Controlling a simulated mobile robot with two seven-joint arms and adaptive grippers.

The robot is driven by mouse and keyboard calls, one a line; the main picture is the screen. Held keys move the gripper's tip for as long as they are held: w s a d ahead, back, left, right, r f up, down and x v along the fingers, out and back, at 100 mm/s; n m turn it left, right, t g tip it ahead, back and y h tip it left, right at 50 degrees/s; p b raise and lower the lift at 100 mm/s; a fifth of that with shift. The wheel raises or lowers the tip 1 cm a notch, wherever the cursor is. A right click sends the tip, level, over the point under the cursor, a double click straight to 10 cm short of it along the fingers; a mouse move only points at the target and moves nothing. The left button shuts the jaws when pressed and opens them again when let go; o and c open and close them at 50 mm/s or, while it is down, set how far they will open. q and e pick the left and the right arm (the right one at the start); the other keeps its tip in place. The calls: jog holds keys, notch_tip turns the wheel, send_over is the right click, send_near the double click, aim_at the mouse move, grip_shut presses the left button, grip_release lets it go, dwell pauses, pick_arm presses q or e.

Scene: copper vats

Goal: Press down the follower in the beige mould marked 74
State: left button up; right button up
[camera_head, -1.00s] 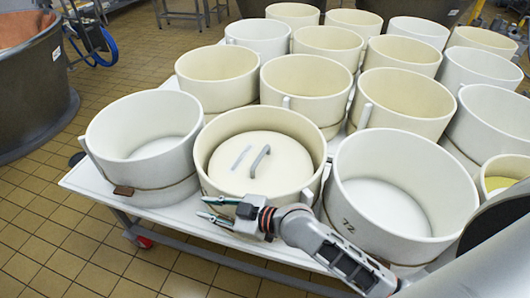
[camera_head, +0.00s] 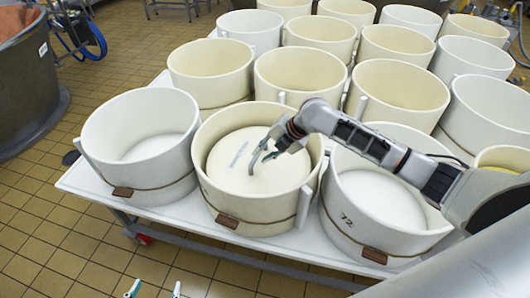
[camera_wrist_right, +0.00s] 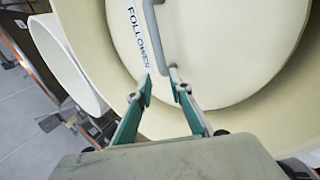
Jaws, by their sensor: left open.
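The beige mould (camera_head: 280,213) stands in the front row, between two white moulds. Its front marking is too small to read. A round cream follower (camera_head: 228,172) lies inside it, below the rim; its "FOLLOWER" label reads in the right wrist view (camera_wrist_right: 138,35). A grey bar handle (camera_wrist_right: 155,25) stands on the follower. My right gripper (camera_head: 262,160) is over the follower at the handle, partly hiding it. In the right wrist view its fingers (camera_wrist_right: 163,85) are apart, the handle's near end close to the right fingertip; contact is unclear. My left gripper (camera_head: 154,288) is open at the bottom edge.
A white mould marked 72 (camera_head: 345,232) stands to the right and another white mould (camera_head: 140,178) to the left. Several more moulds fill the white table (camera_head: 85,185) behind. The tiled floor (camera_head: 60,255) in front is clear.

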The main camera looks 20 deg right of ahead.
aim_at(255, 161)
jog(key=shift+w+d+f, duration=0.2)
jog(key=shift+w+f, duration=0.05)
jog(key=shift+f, duration=0.25)
jog(key=x, duration=0.5)
jog(key=shift+w+a+f+b, duration=0.1)
jog(key=shift+a+f+b, duration=0.1)
jog(key=shift+f+b, duration=0.15)
jog(key=shift+w+a+f, duration=0.2)
jog(key=shift+f, duration=0.2)
grip_shut()
jog(key=shift+f, duration=0.2)
